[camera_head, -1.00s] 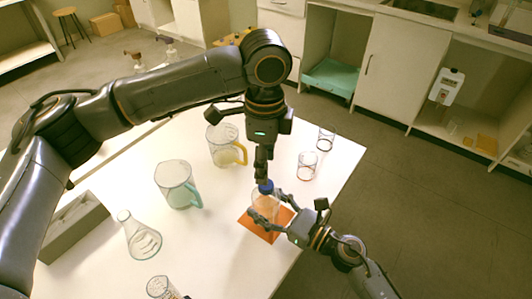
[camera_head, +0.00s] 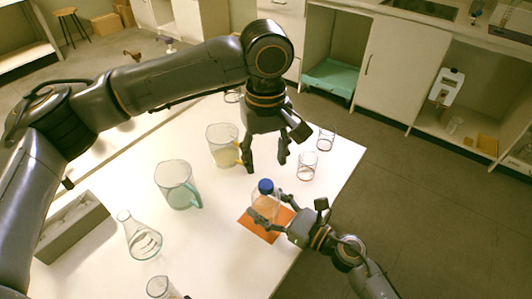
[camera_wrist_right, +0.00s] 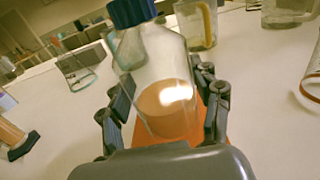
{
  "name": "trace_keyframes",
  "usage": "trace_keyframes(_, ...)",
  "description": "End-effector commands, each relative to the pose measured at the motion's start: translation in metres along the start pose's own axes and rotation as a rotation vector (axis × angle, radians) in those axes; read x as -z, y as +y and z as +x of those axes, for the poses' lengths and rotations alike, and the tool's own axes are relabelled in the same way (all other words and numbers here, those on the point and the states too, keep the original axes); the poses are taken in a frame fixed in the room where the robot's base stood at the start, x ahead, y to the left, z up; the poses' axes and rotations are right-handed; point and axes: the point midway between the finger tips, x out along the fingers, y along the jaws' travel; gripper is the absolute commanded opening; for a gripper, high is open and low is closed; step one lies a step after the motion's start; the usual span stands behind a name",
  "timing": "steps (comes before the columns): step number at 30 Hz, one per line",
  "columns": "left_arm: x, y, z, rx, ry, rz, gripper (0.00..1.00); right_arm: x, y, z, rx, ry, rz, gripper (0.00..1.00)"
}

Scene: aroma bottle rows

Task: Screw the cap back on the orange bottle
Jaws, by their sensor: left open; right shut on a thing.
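The orange bottle (camera_head: 266,205) is clear glass with orange liquid and stands upright on an orange mat (camera_head: 258,230) near the table's right edge. Its blue cap (camera_head: 266,186) sits on the bottle's neck. My right gripper (camera_head: 268,213) is shut around the bottle's body; in the right wrist view the bottle (camera_wrist_right: 160,85) stands between the two fingers, with the blue cap (camera_wrist_right: 131,12) cut by the top edge. How tight the cap is, I cannot tell. My left gripper (camera_head: 265,165) is open and empty, above and apart from the cap.
Two jugs, one with a yellow handle (camera_head: 223,147) and one teal (camera_head: 176,185), stand left of the bottle. Two small glasses (camera_head: 307,167) (camera_head: 326,139) stand to the right. A flask (camera_head: 140,238) and a grey box (camera_head: 72,228) are at left.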

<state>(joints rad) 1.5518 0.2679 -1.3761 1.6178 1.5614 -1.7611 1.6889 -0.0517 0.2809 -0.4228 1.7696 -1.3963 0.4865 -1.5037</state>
Motion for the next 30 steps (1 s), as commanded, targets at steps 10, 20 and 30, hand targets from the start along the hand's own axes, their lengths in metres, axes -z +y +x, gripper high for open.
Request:
trace_keyframes(10,0.000,0.001,-0.003,0.000,0.000,-0.520,0.52,0.000,0.000,0.000,0.000,0.000,0.001,0.00)
trace_keyframes(20,0.000,0.001,-0.004,0.000,0.000,-0.604,0.52,0.000,0.000,0.000,0.000,0.000,0.001,0.00)
trace_keyframes(30,0.000,0.000,0.009,0.002,-0.001,-0.602,0.52,0.000,0.000,0.000,0.000,0.000,0.001,0.00)
